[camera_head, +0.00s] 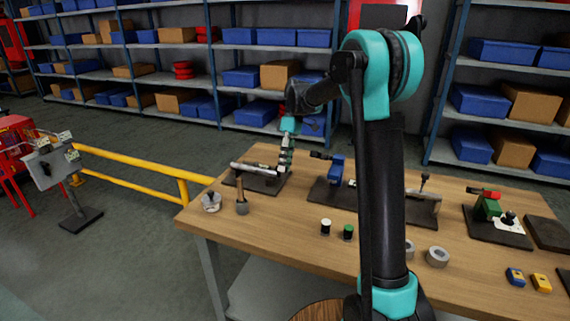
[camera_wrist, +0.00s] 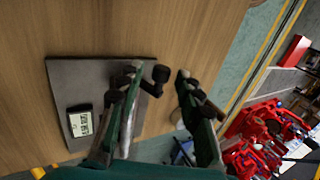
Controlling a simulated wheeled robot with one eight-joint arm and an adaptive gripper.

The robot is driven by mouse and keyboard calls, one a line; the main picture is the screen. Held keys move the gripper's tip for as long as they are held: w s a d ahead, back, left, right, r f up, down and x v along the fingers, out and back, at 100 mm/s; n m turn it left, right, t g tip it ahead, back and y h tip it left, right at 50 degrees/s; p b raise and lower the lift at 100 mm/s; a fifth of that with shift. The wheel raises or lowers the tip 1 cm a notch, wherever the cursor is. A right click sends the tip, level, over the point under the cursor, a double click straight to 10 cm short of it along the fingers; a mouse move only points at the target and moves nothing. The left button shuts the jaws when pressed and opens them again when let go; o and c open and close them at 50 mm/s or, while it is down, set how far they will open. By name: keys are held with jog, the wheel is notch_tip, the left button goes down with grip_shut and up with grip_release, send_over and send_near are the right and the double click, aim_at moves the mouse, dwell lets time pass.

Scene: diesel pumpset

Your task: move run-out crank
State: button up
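In the head view a dark base plate (camera_head: 270,187) with a silver horizontal shaft (camera_head: 252,168) sits at the table's back left. My gripper (camera_head: 285,166) hangs over its right end. In the wrist view the plate (camera_wrist: 62,72) carries a small digital display (camera_wrist: 80,124). A black knob (camera_wrist: 161,73), which looks like the crank handle, shows by the tip of the left finger. My gripper (camera_wrist: 157,78) is open, its fingers apart. The left finger hides part of the shaft and crank arm. I cannot tell whether it touches the knob.
Right of the plate stands a fixture with a blue block (camera_head: 336,168). A grey cup-like part (camera_head: 211,201) and a wooden-handled tool (camera_head: 242,203) stand in front. Two small jars (camera_head: 326,227) (camera_head: 348,232) stand mid-table. A yellow rail (camera_head: 140,187) runs left of the table.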

jog(key=v, duration=1.2)
jog(key=shift+d, duration=0.1)
